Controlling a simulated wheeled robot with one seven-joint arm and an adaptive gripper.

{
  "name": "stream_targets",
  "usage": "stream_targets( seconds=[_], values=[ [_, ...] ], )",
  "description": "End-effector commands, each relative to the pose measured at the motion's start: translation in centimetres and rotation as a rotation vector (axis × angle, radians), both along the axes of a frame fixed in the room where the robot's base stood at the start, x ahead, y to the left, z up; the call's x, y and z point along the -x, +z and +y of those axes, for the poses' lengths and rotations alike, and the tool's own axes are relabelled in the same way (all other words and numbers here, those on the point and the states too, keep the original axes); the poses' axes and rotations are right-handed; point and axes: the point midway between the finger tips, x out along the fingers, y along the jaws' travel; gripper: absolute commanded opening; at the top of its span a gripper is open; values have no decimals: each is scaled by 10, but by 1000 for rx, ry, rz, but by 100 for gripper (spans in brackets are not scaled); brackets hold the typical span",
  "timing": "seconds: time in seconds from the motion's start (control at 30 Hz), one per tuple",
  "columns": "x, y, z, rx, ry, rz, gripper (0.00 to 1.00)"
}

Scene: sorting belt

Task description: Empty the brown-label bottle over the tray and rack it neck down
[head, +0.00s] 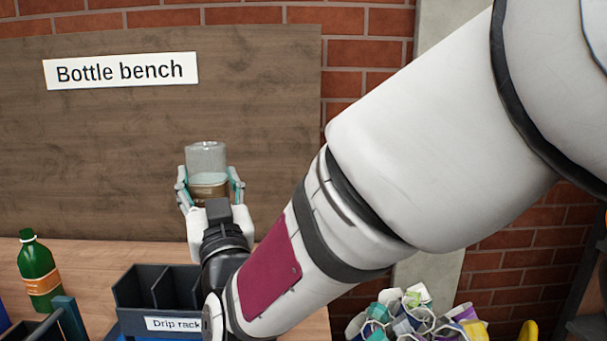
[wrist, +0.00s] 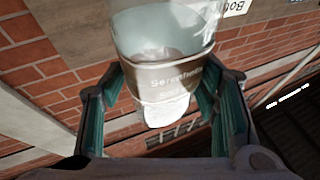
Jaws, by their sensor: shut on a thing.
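The clear bottle with the brown label (head: 208,191) is held up in front of the wooden board. Its wide, flat end points up in the head view; no neck shows above my gripper. My gripper (head: 210,187) is shut around its labelled part, one finger on each side. In the wrist view the bottle (wrist: 165,75) sits between the fingers (wrist: 160,105), with pale lettering on the label. I cannot tell how much liquid is inside. The drip rack (head: 172,323), dark with open compartments, stands on the bench below and left of my gripper. I cannot make out the tray.
A green bottle (head: 38,272) with an orange label stands upright at the left of the bench. A dark divided holder (head: 65,318) is at the lower left edge. A heap of crumpled cartons (head: 415,315) lies at the lower right. The board (head: 110,150) is behind my gripper.

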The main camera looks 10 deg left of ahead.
Motion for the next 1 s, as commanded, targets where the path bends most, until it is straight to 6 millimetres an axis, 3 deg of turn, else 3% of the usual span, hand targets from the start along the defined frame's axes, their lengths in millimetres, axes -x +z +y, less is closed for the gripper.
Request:
stream_targets(
  seconds=[1.0],
  values=[
    [0,-91,0,-1,0,1,23]
  ],
)
